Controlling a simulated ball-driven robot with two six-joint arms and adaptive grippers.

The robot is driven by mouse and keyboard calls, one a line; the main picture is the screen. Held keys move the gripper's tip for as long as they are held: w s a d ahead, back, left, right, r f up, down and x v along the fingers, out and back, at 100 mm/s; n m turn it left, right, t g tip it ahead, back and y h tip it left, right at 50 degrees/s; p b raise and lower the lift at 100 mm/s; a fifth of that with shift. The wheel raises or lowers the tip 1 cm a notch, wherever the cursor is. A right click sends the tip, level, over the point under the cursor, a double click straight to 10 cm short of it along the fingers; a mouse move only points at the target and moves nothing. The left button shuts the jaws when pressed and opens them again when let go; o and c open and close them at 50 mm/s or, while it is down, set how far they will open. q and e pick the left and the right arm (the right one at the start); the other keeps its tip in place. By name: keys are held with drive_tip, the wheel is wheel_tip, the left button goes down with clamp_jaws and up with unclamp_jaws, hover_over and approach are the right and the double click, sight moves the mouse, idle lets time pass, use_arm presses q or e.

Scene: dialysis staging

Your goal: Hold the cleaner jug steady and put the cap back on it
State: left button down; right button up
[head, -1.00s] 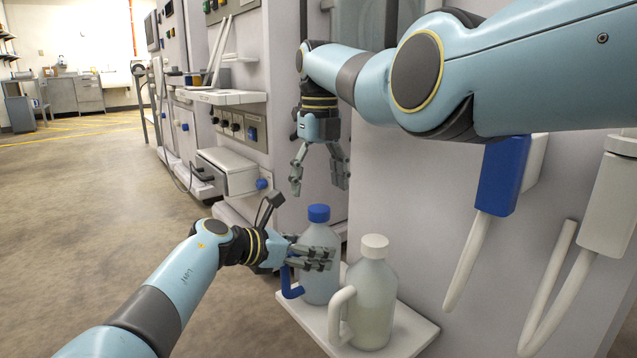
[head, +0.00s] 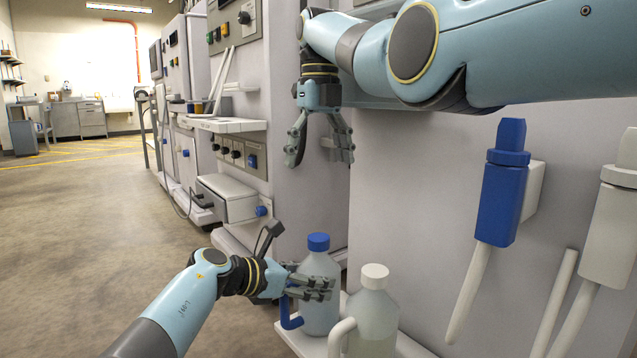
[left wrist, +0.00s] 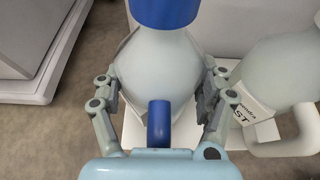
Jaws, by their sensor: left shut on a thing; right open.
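A pale, translucent jug with a blue cap (head: 318,242) and a blue handle (head: 287,318) stands upright on a low white shelf. My left gripper (head: 325,288) is shut around this jug's body (head: 322,265). In the left wrist view its fingers (left wrist: 163,85) press on both sides of the jug body, with the blue handle (left wrist: 158,122) between them. The blue cap (left wrist: 165,10) sits on the jug's top; whether it is tight cannot be told. My right gripper (head: 320,160) is open and empty, pointing down well above the blue cap.
A second jug (head: 372,315) with a white cap (head: 375,277) and white handle stands close on the right. The low shelf (head: 410,348) bears both. A machine wall with a blue holder (head: 500,190) is at right. A grey box unit (head: 230,198) is behind left; the left floor is open.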

idle(0.3)
use_arm(q)
unclamp_jaws()
drive_tip(key=v, duration=1.2)
